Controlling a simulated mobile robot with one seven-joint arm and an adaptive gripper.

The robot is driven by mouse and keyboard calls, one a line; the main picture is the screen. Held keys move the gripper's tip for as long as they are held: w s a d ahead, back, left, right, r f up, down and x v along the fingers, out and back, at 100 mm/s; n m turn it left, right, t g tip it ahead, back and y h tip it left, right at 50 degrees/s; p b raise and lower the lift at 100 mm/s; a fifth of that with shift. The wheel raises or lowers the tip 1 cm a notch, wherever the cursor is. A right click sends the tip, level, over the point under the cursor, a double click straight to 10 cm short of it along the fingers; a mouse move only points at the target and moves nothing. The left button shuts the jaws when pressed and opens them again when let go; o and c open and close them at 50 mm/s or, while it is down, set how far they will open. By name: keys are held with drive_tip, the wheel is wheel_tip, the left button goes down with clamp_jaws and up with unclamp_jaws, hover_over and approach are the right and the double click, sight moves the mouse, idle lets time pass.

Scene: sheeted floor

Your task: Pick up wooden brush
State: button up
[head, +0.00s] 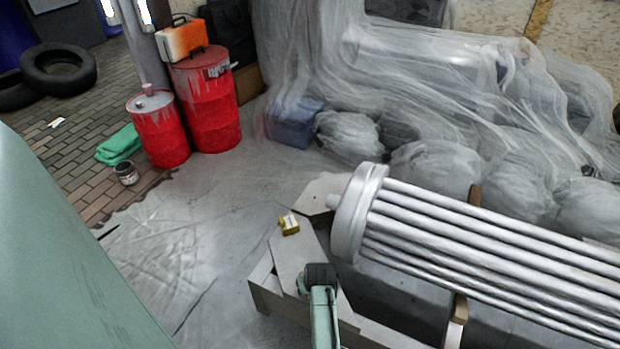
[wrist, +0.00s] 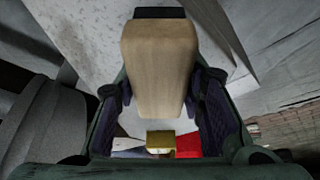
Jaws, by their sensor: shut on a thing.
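The wooden brush (wrist: 158,65) fills the upper middle of the wrist view, with a pale tan wooden body and a dark strip at its top end. My gripper (wrist: 160,95) is shut on it, with one dark-padded finger on each side. In the head view, my green arm comes up at bottom centre over a grey wooden stand. The brush cannot be made out there.
A small yellow box (head: 288,224) sits on the stand (head: 262,285); a yellow item (wrist: 160,140) also shows low in the wrist view. A ribbed metal cylinder (head: 480,235) lies to the right. Red drums (head: 207,105) stand at back left.

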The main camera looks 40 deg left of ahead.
drive_tip(key=shift+d+f, duration=0.15)
drive_tip(key=shift+d, duration=0.1)
wheel_tip(320, 180, up, 4)
drive_tip(key=shift+w+a+r+b, duration=0.1)
drive_tip(key=shift+b, duration=0.25)
drive_tip(key=s+d, duration=0.1)
drive_tip(key=s, duration=0.7)
drive_tip(key=s+d+r+b, duration=0.1)
drive_tip(key=s+d, duration=0.1)
drive_tip(key=s, duration=0.5)
drive_tip(key=shift+s+d+r, duration=0.15)
drive_tip(key=shift+s+d, duration=0.1)
drive_tip(key=shift+s, duration=0.15)
